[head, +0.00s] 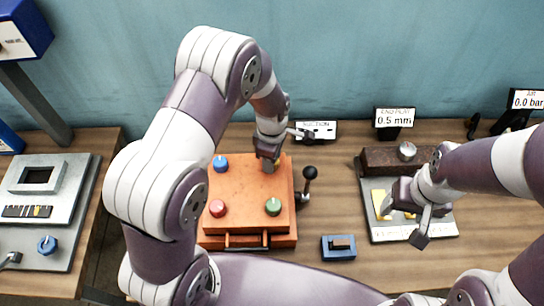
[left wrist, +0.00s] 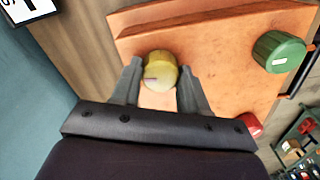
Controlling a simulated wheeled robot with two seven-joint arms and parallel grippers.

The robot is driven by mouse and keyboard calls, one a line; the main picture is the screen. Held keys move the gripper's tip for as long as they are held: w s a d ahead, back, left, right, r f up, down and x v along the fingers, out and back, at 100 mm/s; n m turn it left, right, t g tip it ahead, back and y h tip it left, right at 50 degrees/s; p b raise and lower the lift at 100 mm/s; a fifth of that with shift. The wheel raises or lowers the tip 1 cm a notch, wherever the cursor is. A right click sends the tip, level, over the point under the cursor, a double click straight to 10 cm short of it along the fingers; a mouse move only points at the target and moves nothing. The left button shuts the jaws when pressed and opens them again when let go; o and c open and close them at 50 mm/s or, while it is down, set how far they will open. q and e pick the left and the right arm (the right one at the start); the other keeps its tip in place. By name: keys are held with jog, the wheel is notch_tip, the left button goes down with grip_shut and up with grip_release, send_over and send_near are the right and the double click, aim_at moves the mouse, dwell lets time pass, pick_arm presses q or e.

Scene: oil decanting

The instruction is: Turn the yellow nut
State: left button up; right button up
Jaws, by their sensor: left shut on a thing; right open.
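The yellow nut (left wrist: 160,71) stands on the top of an orange box (head: 245,190). In the left wrist view it sits between the two fingers of my left gripper (left wrist: 161,78), which is shut on it. It has a small pale mark on its side. In the head view my left gripper (head: 268,160) is at the box's back right corner and hides the nut. My right gripper (head: 408,212) is open and empty above a grey plate (head: 385,234) on the right, away from the orange box.
The box also bears a blue knob (head: 220,163), a red knob (head: 217,208) and a green knob (head: 273,206). A black-ball lever (head: 310,173) rises at its right side. A small blue block (head: 338,247) lies in front. Signs (head: 394,118) stand along the wall.

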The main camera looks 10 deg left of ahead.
pick_arm(q)
jog(key=shift+w+r+n, duration=0.15)
jog(key=shift+w+n, duration=0.05)
jog(key=shift+n, duration=0.8)
jog(key=o, duration=0.8)
jog(key=shift+o, duration=1.3)
jog(key=shift+s, duration=0.15)
jog(key=shift+r, duration=0.25)
notch_tip(320, 180, up, 12)
jog(key=b, duration=0.2)
jog(key=shift+b, duration=0.35)
